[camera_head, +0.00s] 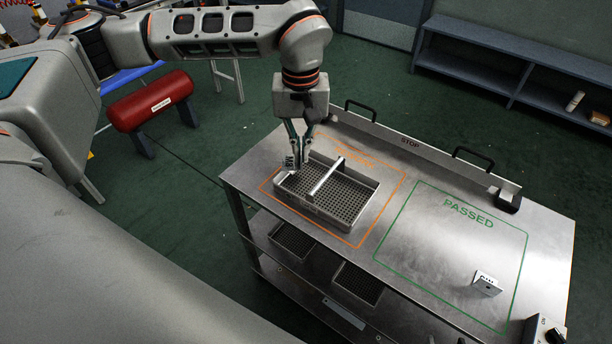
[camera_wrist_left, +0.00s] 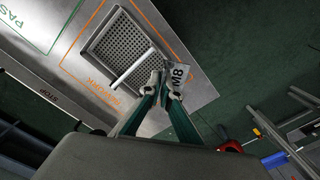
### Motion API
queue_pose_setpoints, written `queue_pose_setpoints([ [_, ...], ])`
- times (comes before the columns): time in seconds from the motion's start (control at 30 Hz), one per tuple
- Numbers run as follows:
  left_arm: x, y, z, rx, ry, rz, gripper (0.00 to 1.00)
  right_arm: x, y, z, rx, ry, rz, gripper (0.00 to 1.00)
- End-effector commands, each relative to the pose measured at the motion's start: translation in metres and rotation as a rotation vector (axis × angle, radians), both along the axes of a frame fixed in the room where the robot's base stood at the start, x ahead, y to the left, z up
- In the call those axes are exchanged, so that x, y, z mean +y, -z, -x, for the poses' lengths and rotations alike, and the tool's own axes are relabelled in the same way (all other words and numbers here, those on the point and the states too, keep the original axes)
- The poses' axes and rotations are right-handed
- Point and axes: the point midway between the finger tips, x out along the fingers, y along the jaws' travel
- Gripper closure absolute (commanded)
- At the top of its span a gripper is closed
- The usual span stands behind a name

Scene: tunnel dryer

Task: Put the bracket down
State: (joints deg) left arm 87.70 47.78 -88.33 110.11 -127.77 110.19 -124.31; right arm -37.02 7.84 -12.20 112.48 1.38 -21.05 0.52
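A small metal bracket (camera_head: 289,162) marked "M8" is held by my left gripper (camera_head: 301,160) near the left back corner of the perforated tray. It also shows in the left wrist view (camera_wrist_left: 181,76), at the fingertips (camera_wrist_left: 165,97) beside the tray rim. I cannot tell how high it is above the table. The tray (camera_head: 312,210) has a crossbar handle and sits inside the orange outline. A second bracket (camera_head: 487,284) stands inside the green "PASSED" outline. My right gripper is not in view.
The metal table (camera_head: 405,268) has a raised back rail (camera_head: 410,150) with "STOP" and black handles. Most of the green area is clear. Two more trays (camera_head: 292,240) (camera_head: 358,283) sit on the shelf below. A switch box (camera_head: 543,330) is at the front right corner.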

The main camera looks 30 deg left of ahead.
Motion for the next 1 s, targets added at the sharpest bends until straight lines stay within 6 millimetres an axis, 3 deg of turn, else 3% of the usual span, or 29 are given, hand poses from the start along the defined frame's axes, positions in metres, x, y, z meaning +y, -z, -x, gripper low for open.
queue_pose_setpoints([
  [0.4,0.024,-0.03,-0.054,0.001,-1.091,-0.003,1.0,-0.001,-0.004,0.001,0.001,-0.001,0.002,0.6],
  [0.6,0.034,-0.041,-0.072,0.005,-1.501,-0.003,1.0,-0.002,-0.005,0.001,0.002,-0.002,0.004,0.6],
  [0.83,0.038,-0.044,-0.079,0.01,-1.711,-0.004,1.0,-0.002,-0.005,0.001,0.002,-0.002,0.004,0.6],
  [1.0,0.039,-0.016,-0.079,0.013,-1.73,-0.008,1.0,-0.002,-0.003,0.002,0.003,-0.002,0.004,0.6],
])
